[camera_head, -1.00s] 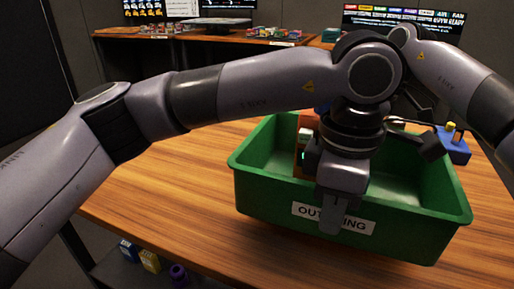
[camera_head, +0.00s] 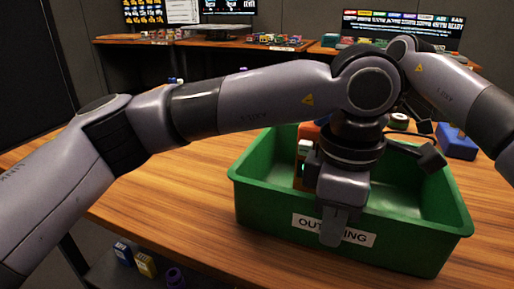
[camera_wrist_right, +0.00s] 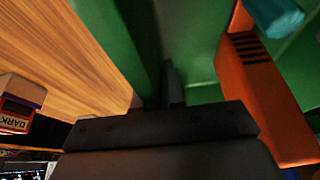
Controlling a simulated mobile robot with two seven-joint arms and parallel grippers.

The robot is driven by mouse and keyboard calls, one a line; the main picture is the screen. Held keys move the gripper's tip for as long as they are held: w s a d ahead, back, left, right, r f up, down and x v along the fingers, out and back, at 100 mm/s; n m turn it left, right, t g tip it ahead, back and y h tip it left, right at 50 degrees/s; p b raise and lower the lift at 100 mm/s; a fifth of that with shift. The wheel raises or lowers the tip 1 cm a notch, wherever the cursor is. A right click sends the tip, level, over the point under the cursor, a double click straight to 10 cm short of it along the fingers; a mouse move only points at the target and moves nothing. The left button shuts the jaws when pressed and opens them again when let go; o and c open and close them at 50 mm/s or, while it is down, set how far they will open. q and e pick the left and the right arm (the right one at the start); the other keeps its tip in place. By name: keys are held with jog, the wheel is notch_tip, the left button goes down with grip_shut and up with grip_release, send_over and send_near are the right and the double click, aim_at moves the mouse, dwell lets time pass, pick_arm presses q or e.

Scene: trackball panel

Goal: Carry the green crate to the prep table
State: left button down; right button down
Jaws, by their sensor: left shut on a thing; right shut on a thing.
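The green crate (camera_head: 270,215), with a white label on its front wall, is over the wooden table (camera_head: 160,200); I cannot tell whether its bottom touches the wood. My left gripper (camera_head: 334,228) points down and is shut on the crate's near wall, over the label. My right gripper is hidden behind my left arm in the head view. In the right wrist view, my right gripper (camera_wrist_right: 172,88) is shut on a wall of the green crate (camera_wrist_right: 115,45). An orange item (camera_head: 306,145) is inside the crate, partly hidden; it also shows in the wrist view (camera_wrist_right: 262,90).
A blue box (camera_head: 457,143) lies on the table beyond the crate's right side. Bare wood is left of the crate. Small containers (camera_head: 145,264) sit low beneath the table's left edge. Desks with monitors (camera_head: 227,15) stand at the back.

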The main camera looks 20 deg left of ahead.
pick_arm(q)
jog(key=c, duration=1.2)
grip_release()
jog(key=shift+c, duration=0.2)
pick_arm(e)
jog(key=c, duration=1.2)
grip_release()
jog(key=shift+c, duration=0.2)
pick_arm(q)
notch_tip(320, 180, up, 11)
jog(key=shift+r, duration=0.4)
pick_arm(e)
jog(key=shift+r, duration=0.1)
jog(key=shift+d+r, duration=0.2)
jog(key=shift+r, duration=0.15)
jog(key=v, duration=0.6)
jog(key=shift+d+r, duration=0.15)
jog(key=shift+r, duration=0.05)
pick_arm(q)
jog(key=shift+s, duration=0.1)
pick_arm(e)
jog(key=shift+s+f, duration=0.1)
